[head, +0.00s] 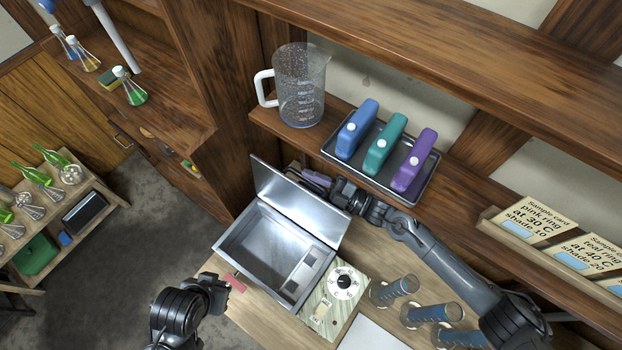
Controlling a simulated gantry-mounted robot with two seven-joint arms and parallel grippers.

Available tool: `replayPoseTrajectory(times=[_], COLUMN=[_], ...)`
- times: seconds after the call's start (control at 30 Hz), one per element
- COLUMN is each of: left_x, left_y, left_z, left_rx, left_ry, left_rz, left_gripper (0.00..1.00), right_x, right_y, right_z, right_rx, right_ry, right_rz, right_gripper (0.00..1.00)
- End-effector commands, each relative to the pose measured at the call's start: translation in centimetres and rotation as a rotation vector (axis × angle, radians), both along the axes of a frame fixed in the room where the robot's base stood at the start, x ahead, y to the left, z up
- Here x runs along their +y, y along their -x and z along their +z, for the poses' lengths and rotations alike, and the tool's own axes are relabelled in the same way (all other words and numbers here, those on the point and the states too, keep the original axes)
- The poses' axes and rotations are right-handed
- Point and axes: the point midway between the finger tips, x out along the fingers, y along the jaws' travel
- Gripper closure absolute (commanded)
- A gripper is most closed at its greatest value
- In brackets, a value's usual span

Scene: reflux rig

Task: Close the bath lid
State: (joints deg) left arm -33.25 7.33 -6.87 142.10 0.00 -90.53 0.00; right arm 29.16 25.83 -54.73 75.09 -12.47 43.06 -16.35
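The bath is an open metal basin (240,238) at the left end of the wooden bench, with a lighter block inside it at the right. Its metal lid (297,207) stands raised along the back edge, tilted up and open. My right gripper (334,188) is behind the lid's upper right part, close to it; whether it touches cannot be seen, and its fingers are partly hidden. My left gripper (218,287) is low in front of the bath's left side, apart from the lid, near a small pink piece (235,282). Its fingers are too dark to read.
A dial panel (344,283) adjoins the bath's right side. Several dark tubes (394,290) stand right of it, below my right arm. On the shelf above are a jug (301,86) and a tray (428,190) with three coloured bottles. Sample cards (535,220) are at the right.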

Motion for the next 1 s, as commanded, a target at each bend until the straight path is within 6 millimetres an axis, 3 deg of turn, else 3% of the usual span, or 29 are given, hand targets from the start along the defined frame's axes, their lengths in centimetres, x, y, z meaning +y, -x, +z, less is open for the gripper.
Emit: replayPoseTrajectory(times=[0.23, 0.4, 1.0], left_x=[-0.08, -0.23, -0.21], left_y=[-0.02, -0.04, -0.07], left_z=[0.02, 0.04, -0.68], left_rx=[-0.001, -0.001, -0.002], left_ry=[0.003, 0.01, 0.009], left_rz=[0.002, 0.006, 0.006], left_gripper=[1.0, 1.0, 1.0], right_x=[0.01, -0.01, -0.07], right_y=[-0.01, -0.02, -0.03], right_z=[-0.03, -0.03, 0.23], right_rx=[0.0, 0.0, -0.058], right_ry=[0.0, 0.0, 0.038], right_rz=[0.0, 0.0, 0.0], right_gripper=[0.76, 1.0, 1.0])
